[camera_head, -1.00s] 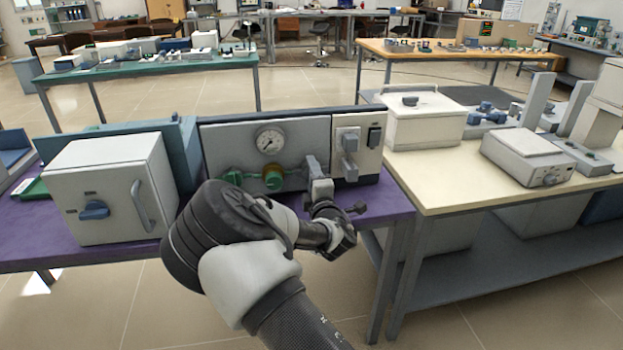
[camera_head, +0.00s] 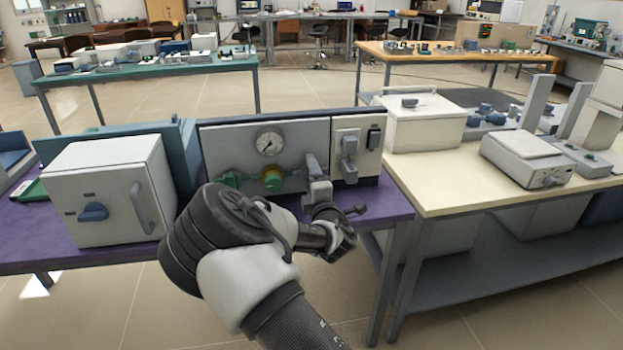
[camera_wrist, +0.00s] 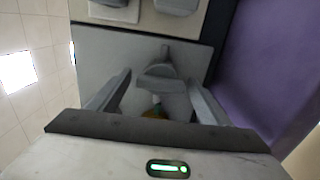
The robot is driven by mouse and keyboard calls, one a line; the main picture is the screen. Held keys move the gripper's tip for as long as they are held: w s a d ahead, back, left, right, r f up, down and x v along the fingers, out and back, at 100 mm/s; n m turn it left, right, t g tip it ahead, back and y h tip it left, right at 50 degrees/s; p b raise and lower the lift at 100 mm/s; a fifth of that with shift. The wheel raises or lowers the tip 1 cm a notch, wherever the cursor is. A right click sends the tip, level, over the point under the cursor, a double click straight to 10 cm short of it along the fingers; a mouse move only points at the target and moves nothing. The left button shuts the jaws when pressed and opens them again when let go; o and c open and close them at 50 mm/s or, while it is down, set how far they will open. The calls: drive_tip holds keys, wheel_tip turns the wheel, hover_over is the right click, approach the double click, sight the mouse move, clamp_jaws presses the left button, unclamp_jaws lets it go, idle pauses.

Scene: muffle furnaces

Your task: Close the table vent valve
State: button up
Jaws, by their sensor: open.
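A grey valve handle (camera_wrist: 163,77), which looks like the table vent valve, stands out from a grey panel (camera_wrist: 120,50) in the wrist view. My gripper (camera_wrist: 160,82) is open, with one finger on each side of the handle. Gaps show between the fingers and the handle, and contact cannot be told. In the head view my gripper (camera_head: 313,168) is at the right part of the gauge panel (camera_head: 225,140), and it and my wrist largely hide the handle. A small yellow and green part (camera_wrist: 155,112) shows below the handle in the wrist view.
The panel carries a round gauge (camera_head: 269,142), a green and brass fitting (camera_head: 273,178) and a switch box (camera_head: 358,145) at right. A white furnace (camera_head: 110,190) stands at left on the purple table (camera_head: 215,236). A cream table (camera_head: 450,190) adjoins at right.

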drive_tip(key=shift+s, duration=0.1)
drive_tip(key=p+v, duration=0.2)
drive_tip(key=v, duration=1.5)
drive_tip(key=shift+d+r, duration=0.1)
